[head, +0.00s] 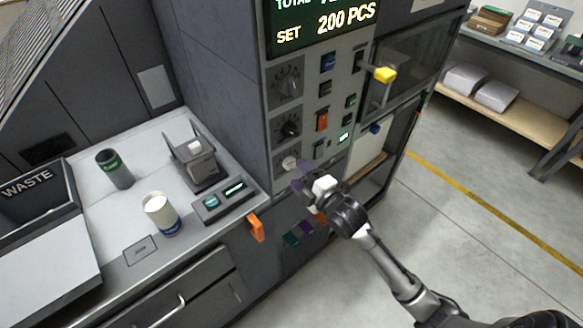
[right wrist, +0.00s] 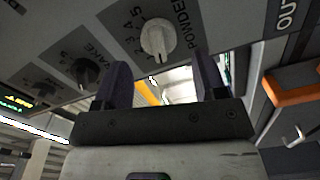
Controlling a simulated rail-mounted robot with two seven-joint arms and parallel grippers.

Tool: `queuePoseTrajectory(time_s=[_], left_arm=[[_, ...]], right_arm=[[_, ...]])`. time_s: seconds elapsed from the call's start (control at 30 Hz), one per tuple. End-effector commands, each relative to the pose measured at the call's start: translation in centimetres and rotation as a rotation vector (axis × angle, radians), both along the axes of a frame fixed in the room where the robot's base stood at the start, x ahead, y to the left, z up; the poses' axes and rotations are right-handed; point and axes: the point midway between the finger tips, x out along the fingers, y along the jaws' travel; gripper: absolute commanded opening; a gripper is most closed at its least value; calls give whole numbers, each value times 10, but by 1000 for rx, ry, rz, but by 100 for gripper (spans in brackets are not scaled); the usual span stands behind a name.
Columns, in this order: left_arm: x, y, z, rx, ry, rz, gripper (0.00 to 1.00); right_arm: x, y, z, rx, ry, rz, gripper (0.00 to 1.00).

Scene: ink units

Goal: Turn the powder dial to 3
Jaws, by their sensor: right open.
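The powder dial is a white knob on the grey panel, lowest of three dials in the head view (head: 289,162). The right wrist view shows it (right wrist: 157,38) beside the printed word POWDER, with small numbers around part of it. The number it points to is not clear. My right gripper (head: 301,175) is open, its purple-grey fingers close to the dial. In the right wrist view, the fingers (right wrist: 160,68) stand apart on either side below the knob, with no visible contact. My left gripper is not in view.
Two black dials (head: 289,83) (head: 290,127) sit above the white one. Switches, including an orange one (head: 322,121), are to its right. A yellow handle (head: 385,74) juts out farther right. The counter at left holds a white-lidded cup (head: 160,212) and a scale-like device (head: 224,199).

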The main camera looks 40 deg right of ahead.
Motion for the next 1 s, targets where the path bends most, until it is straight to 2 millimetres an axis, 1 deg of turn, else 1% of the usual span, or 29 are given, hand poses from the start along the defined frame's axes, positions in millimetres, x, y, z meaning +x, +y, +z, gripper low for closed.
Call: queuePoseTrajectory(time_s=[0.03, 0.1, 0.3, 0.5, 0.73, 0.77, 1.0], left_arm=[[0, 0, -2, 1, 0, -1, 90], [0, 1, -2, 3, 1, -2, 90], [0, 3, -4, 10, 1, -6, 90], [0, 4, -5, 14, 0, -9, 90], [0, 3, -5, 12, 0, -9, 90], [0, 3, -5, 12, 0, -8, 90], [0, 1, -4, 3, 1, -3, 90]], right_arm=[[8, 0, 0, 2, -1, 0, 65], [17, 0, 0, 3, -1, 0, 65], [34, 0, 0, 2, -1, 0, 65], [39, 0, 0, 1, 1, 0, 65], [40, 0, 0, 1, 1, 0, 65], [40, 0, 0, 2, 1, 0, 64], [39, 0, 0, 2, 1, 0, 41]])
